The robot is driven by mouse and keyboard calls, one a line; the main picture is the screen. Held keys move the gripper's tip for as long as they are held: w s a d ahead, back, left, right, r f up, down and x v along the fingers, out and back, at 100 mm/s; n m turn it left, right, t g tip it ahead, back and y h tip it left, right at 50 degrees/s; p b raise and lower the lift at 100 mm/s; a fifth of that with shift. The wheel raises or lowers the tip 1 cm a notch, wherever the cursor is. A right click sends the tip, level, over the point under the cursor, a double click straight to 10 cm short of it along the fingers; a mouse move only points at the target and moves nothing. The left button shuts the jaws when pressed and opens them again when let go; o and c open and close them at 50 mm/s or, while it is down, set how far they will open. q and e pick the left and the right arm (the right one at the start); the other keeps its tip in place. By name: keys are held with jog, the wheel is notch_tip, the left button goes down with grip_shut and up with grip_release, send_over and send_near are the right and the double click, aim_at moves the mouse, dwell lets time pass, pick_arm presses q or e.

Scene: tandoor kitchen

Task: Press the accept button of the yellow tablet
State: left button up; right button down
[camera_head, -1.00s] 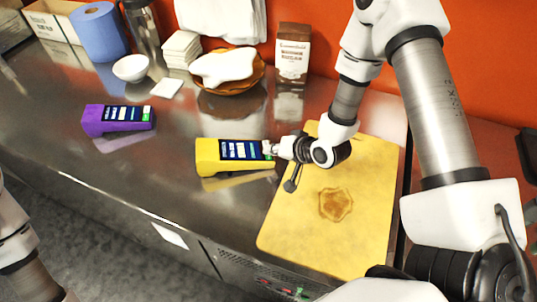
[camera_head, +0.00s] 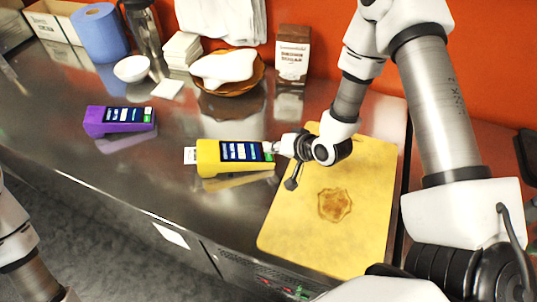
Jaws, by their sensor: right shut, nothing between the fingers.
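The yellow tablet (camera_head: 208,157) is a wedge-shaped terminal lying on the steel counter, its dark screen facing up. A green button (camera_head: 268,157) shows at the right end of its screen, partly beside my fingertips. A white paper slip (camera_head: 190,155) sticks out from the tablet's left end. My right gripper (camera_head: 271,148) is shut and empty, its tips at the right edge of the screen; I cannot tell whether they touch it. Of my left arm only a part shows at the lower left, and its gripper is out of view.
A purple tablet (camera_head: 95,122) lies to the left on the counter (camera_head: 150,200). A yellow cutting board (camera_head: 300,225) with a brown mark lies under my right wrist. A white bowl (camera_head: 131,69), a brown dish (camera_head: 235,87), a carton (camera_head: 293,55) and a blue roll (camera_head: 99,33) stand behind.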

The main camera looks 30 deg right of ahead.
jog(key=r+p, duration=0.2)
jog(key=r, duration=0.1)
jog(key=r+p, duration=0.2)
jog(key=shift+s+d, duration=0.15)
jog(key=shift+d, duration=0.2)
dwell(0.6)
